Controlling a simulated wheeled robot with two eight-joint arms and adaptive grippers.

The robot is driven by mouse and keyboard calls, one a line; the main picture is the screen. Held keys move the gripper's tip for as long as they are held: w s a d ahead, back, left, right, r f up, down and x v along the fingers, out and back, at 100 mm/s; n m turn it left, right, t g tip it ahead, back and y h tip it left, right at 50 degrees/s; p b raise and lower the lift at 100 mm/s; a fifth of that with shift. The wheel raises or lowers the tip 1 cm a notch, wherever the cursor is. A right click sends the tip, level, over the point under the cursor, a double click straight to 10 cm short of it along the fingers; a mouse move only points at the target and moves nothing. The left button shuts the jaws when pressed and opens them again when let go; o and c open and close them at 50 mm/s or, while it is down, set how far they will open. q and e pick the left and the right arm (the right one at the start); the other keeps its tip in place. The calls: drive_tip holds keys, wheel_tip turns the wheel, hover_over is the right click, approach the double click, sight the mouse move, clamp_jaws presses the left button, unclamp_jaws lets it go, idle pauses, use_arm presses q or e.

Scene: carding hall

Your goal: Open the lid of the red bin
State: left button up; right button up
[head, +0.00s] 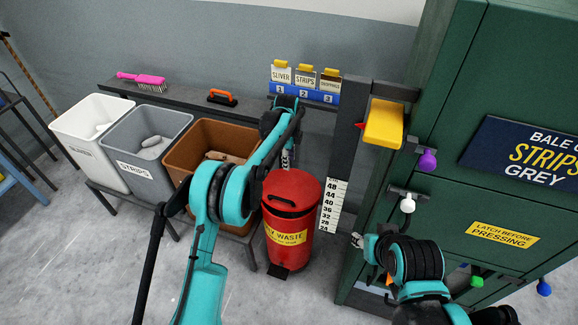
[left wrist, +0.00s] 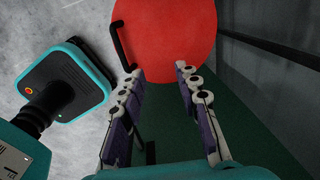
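The red bin (head: 285,240) stands on the floor, its domed red lid (head: 303,185) down on its rim. A black bar handle (head: 281,202) is on the lid's front. My left gripper (head: 287,160) hangs over the back of the lid, partly hidden by my arm. In the left wrist view its two fingers (left wrist: 159,72) are apart with nothing between them. The red lid (left wrist: 170,35) lies beyond the tips, and the black handle (left wrist: 122,45) is left of the fingers.
Brown (head: 240,138), grey (head: 177,128) and white (head: 90,112) bins stand left of the red bin. A green press (head: 470,210) with coloured knobs and a height scale (head: 333,205) stand at its right. A dark shelf (head: 190,101) runs behind. The front floor is clear.

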use_arm(q)
wheel_tip(320, 180, up, 8)
drive_tip(key=shift+s+a+f, duration=0.2)
drive_tip(key=shift+s, duration=0.15)
